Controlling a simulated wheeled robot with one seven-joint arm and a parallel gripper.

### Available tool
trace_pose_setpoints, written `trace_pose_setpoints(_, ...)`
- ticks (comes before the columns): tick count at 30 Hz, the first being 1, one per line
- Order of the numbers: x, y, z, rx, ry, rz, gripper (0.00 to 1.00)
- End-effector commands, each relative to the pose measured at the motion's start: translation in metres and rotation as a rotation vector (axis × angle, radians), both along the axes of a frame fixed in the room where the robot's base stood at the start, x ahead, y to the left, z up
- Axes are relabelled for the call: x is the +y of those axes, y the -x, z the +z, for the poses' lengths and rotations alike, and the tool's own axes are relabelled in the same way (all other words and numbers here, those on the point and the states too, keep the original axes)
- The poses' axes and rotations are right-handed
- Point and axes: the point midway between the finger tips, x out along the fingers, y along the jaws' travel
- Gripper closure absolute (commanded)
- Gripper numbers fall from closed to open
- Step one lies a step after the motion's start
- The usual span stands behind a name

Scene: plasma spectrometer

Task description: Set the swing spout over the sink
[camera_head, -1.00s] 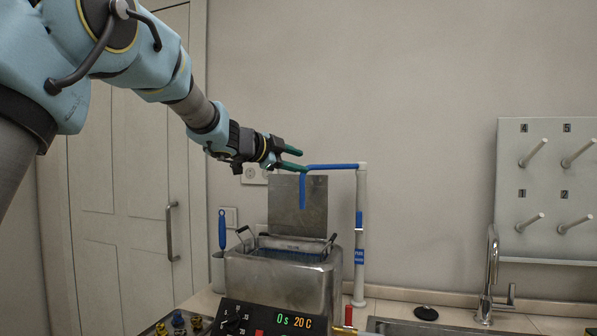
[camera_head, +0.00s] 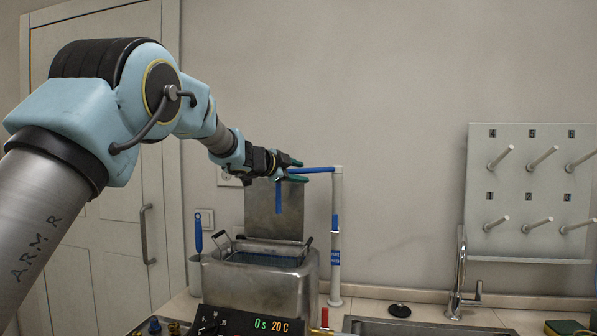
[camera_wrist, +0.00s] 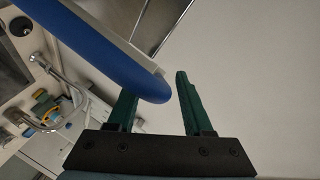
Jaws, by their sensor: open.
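The swing spout (camera_head: 312,170) is a blue arm on top of a white post (camera_head: 336,250). It points left over the steel fryer-like tank (camera_head: 258,285), and its blue end hangs down. My gripper (camera_head: 297,172) is open at the left end of the spout, with green fingers. In the wrist view the blue spout (camera_wrist: 105,45) crosses in front of the left finger, and its tip lies near the gap between the fingers (camera_wrist: 158,102). I cannot tell whether they touch. The sink (camera_head: 415,328) is at the lower right, partly cut off.
A chrome faucet (camera_head: 460,275) stands behind the sink. A pegboard (camera_head: 530,195) with numbered pegs is on the right wall. A blue-handled tool (camera_head: 198,232) stands left of the tank. A control panel (camera_head: 250,322) reads 0 s, 20 C. The wall area between post and pegboard is clear.

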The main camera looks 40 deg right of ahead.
Motion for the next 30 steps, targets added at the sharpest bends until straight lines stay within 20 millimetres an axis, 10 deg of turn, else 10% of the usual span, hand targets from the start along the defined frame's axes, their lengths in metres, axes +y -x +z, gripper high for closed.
trace_pose_setpoints(16, 0.0005, -0.0002, -0.0002, 0.000, -0.001, 0.001, 0.99)
trace_pose_setpoints(30, 0.0007, -0.0004, -0.0004, 0.000, -0.001, 0.001, 1.00)
